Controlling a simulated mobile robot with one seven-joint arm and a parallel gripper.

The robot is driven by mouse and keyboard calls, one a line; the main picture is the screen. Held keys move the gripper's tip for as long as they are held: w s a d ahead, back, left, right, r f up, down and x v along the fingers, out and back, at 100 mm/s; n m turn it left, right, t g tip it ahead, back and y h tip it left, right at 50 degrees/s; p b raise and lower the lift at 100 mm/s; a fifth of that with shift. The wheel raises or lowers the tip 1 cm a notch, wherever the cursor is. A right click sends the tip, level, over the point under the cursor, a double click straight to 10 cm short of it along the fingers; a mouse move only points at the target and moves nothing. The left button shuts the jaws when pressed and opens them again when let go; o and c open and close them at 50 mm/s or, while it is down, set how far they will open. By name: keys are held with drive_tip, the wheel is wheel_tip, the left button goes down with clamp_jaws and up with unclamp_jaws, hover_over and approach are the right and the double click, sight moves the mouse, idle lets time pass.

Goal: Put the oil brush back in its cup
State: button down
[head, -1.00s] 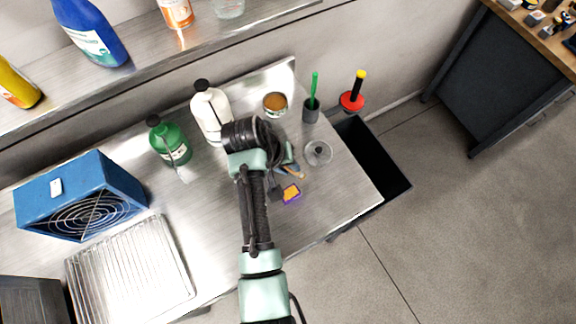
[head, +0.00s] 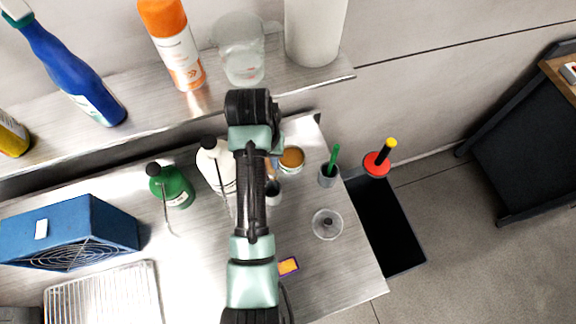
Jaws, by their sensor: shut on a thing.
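My gripper (head: 274,160) is largely hidden behind my own arm, over the back of the steel bench. It is shut on the oil brush (head: 270,167), of which only a small tan piece shows beside the arm. A small grey cup (head: 274,197) stands just below this piece in the picture, partly covered by the arm. I cannot tell whether the brush is above the cup or inside it. Another grey cup (head: 328,178) with a green-handled tool (head: 334,157) stands to the right.
A brown-topped tin (head: 291,160) stands close right of my gripper. White (head: 214,165) and green (head: 174,186) bottles stand left.

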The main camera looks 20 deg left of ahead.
drive_tip(key=shift+w+a+r, duration=0.15)
drive_tip(key=shift+a+r, duration=0.2)
drive_tip(key=shift+a, duration=0.1)
drive_tip(key=shift+s+f, duration=0.2)
drive_tip(key=shift+f, duration=0.6)
wheel_tip(320, 180, down, 12)
drive_tip(key=b, duration=0.6)
drive_tip(key=shift+f, duration=0.1)
drive_tip(key=c, duration=0.7)
unclamp_jaws()
drive_tip(key=shift+o, duration=0.2)
wheel_tip(320, 180, up, 13)
drive_tip(key=s+b, duration=0.1)
drive_tip(key=shift+s, duration=0.25)
